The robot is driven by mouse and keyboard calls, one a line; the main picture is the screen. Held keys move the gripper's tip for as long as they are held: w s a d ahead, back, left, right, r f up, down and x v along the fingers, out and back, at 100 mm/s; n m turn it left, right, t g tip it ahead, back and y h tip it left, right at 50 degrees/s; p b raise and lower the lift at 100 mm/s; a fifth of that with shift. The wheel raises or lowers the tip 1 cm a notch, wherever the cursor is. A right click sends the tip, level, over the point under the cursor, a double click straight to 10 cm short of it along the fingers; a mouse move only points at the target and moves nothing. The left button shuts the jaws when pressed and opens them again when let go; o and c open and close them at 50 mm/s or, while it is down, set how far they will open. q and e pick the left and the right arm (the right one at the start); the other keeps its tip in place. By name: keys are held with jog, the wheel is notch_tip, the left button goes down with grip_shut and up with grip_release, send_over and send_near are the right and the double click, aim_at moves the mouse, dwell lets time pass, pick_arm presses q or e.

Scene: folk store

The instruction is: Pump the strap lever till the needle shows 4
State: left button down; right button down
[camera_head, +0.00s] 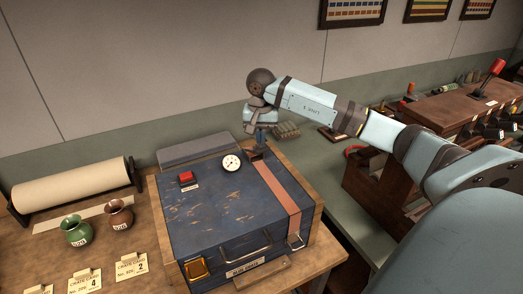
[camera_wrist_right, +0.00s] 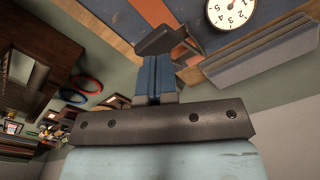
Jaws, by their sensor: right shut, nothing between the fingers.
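A worn dark blue case (camera_head: 213,214) sits on the wooden table with a reddish strap (camera_head: 279,192) running over its right side. The strap lever (camera_head: 254,155), a dark piece, is at the strap's back end; it also shows in the right wrist view (camera_wrist_right: 157,40). A round white gauge (camera_head: 231,163) is left of the lever; in the right wrist view the dial (camera_wrist_right: 230,13) is partly cut off and I cannot read its needle surely. My right gripper (camera_head: 260,139) is shut and empty, its blue fingertips close to the lever; I cannot tell whether they touch. My left gripper is out of view.
A red button (camera_head: 186,177) is on the case's top. A paper roll (camera_head: 72,186), a green jar (camera_head: 75,231) and a brown jar (camera_head: 118,214) are to the left. A grey ridged block (camera_head: 196,149) is behind the case. A wooden rack (camera_head: 376,187) stands at the right.

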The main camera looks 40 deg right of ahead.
aim_at(262, 148)
jog(key=shift+f, duration=0.15)
dwell(0.5)
jog(key=shift+s+a+f+b, duration=0.1)
jog(key=shift+s+f+b, duration=0.1)
jog(key=shift+f+b, duration=1.05)
jog(key=shift+s+a+f+b, duration=0.1)
jog(key=shift+s+f+b, duration=0.1)
jog(key=shift+f+b, duration=1.05)
jog(key=shift+f+p, duration=0.2)
jog(key=shift+p, duration=0.25)
notch_tip(262, 148, up, 9)
jog(key=p, duration=0.4)
